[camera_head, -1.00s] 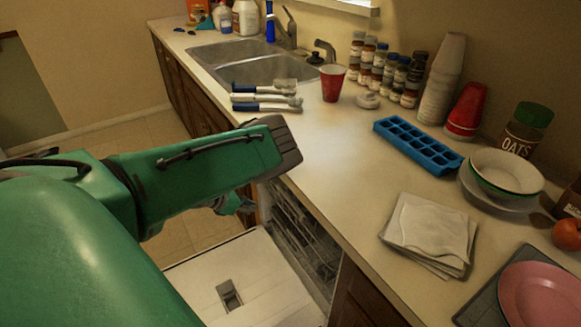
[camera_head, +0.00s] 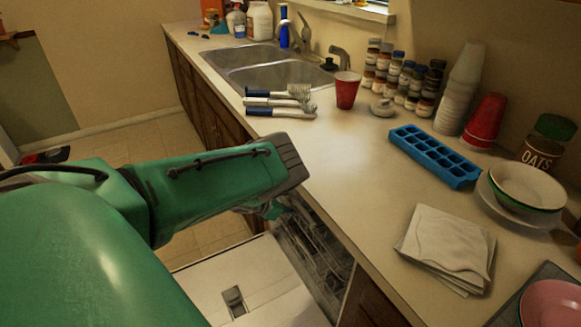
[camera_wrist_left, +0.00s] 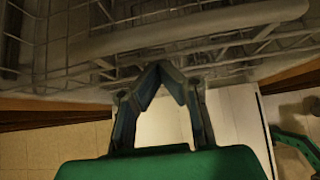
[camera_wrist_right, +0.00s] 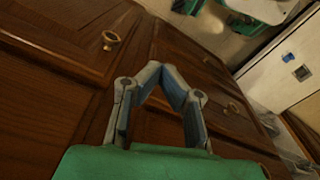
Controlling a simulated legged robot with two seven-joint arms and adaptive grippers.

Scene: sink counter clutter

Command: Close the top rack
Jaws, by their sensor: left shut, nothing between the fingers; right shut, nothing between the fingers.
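The dishwasher under the counter is open, with its white door (camera_head: 270,275) folded down. Its wire racks (camera_head: 312,250) show in the dark opening in the head view, partly hidden by my left arm. My left gripper (camera_head: 268,210) is mostly behind my green arm at the opening. In the left wrist view, my left gripper (camera_wrist_left: 164,68) is shut and empty, with its tips at the front of the wire top rack (camera_wrist_left: 190,40); contact is unclear. My right gripper (camera_wrist_right: 164,70) is shut and empty in front of wooden cabinets, seen only in the right wrist view.
Brown cabinet doors (camera_wrist_right: 60,110) with knobs are close to my right gripper. Tiled floor lies left of the door.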

